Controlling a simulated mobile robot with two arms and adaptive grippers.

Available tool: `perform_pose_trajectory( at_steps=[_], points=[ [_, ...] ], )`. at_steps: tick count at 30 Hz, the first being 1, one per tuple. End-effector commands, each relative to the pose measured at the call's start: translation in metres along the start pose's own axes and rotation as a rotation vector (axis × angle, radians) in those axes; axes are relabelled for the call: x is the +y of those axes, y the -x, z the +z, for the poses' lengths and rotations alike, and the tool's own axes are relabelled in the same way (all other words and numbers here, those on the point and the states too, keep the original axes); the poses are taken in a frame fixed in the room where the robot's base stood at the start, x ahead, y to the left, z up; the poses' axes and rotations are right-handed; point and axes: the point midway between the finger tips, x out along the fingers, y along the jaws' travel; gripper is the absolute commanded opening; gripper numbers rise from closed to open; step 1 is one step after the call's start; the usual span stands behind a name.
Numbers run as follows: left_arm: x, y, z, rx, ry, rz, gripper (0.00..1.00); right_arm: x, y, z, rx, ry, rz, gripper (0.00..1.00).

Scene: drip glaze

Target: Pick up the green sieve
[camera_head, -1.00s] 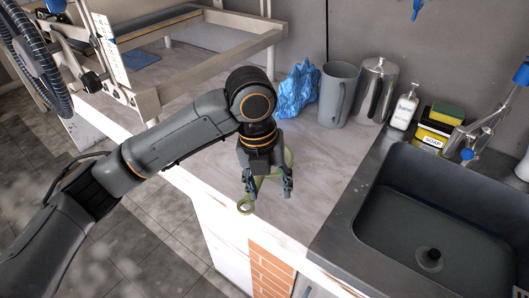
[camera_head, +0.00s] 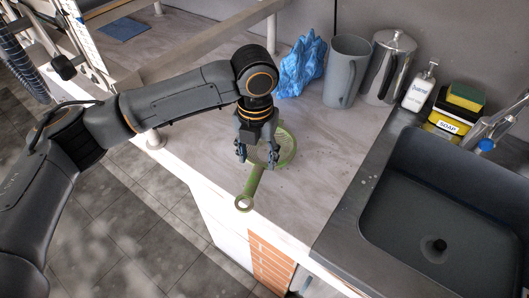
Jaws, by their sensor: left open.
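The green sieve (camera_head: 286,146) lies on the pale countertop (camera_head: 325,182). Its round mesh bowl is partly hidden behind my left gripper, and its handle points toward the counter's front edge, ending in a ring. My left gripper (camera_head: 257,160) is open and points down over the sieve, with its fingers on either side of the part where handle and bowl meet. I cannot tell whether the fingers touch the sieve. My right gripper is not in view.
A crumpled blue bag (camera_head: 301,66), a grey pitcher (camera_head: 345,72) and a metal jug (camera_head: 390,66) stand along the back wall. A soap bottle (camera_head: 418,90), a sponge (camera_head: 465,96) and a dark sink (camera_head: 425,215) are on the right.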

Motion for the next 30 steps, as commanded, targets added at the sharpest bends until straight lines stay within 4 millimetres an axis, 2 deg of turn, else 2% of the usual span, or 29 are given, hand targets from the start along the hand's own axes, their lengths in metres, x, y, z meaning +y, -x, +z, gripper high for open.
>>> perform_pose_trajectory(
  at_steps=[2,5,10,17,20,25,30],
  points=[
    [0.000,-0.011,-0.003,0.007,-0.001,0.001,0.53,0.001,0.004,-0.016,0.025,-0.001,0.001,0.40],
    [-0.001,-0.027,-0.005,0.006,0.000,0.001,0.53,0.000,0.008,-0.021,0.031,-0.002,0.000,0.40],
    [-0.001,-0.044,-0.004,0.003,-0.001,0.000,0.53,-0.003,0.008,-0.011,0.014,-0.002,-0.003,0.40],
    [-0.001,-0.047,-0.004,0.001,-0.001,0.000,0.53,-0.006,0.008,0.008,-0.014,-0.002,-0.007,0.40],
    [-0.001,-0.046,-0.004,0.001,-0.001,0.000,0.37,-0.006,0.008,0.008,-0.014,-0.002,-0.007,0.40],
    [-0.001,-0.046,-0.004,0.001,-0.001,0.000,0.02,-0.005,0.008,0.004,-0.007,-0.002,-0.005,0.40],
    [-0.001,-0.046,-0.004,0.001,-0.001,0.000,0.00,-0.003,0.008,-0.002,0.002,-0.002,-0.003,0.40]
  ],
)
